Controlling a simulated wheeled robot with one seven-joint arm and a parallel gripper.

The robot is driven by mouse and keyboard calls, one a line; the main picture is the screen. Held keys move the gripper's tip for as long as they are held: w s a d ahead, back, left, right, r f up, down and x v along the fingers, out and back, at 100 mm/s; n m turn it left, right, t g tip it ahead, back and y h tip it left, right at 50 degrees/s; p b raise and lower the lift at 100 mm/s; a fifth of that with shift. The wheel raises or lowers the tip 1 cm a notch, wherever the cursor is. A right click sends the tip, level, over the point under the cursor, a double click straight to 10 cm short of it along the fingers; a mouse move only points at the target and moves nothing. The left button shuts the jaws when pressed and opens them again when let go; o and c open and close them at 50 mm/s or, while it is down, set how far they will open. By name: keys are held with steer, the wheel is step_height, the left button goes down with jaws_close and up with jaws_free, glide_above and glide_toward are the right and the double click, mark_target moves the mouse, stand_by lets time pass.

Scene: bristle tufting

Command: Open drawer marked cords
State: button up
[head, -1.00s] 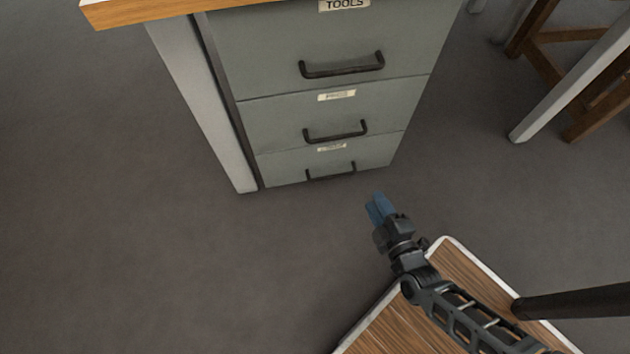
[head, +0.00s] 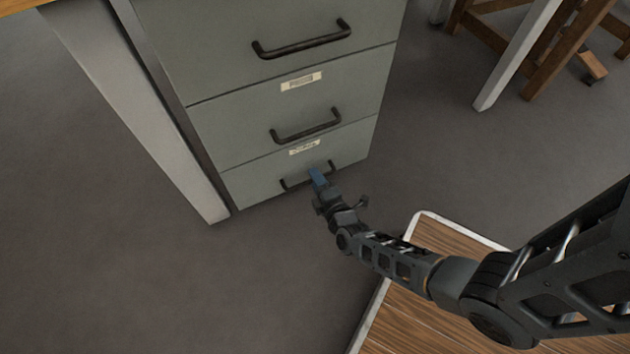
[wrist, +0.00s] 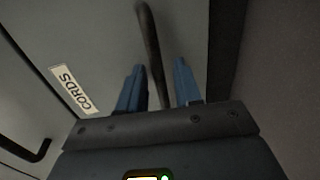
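The cords drawer (head: 250,184) is the lowest of the grey drawers and looks shut. Its label (wrist: 74,90) reads CORDS in the wrist view. Its dark bar handle (wrist: 151,50) runs between the two blue fingers of my gripper (wrist: 158,85), which stand apart on either side of it. The fingers are open, and I see no firm contact with the bar. In the head view my gripper (head: 317,177) is in front of this handle (head: 290,184) and hides part of it.
Drawers with dark handles (head: 305,126) sit above the cords drawer. A pale table leg (head: 150,120) stands left of the cabinet. My wood-topped base is at lower right. Wooden furniture legs (head: 560,50) stand at upper right. Grey floor (head: 90,260) is clear at left.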

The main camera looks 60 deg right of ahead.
steer(key=shift+w+d, duration=0.3)
steer(key=shift+w, duration=0.1)
jaws_close()
stand_by(0.4)
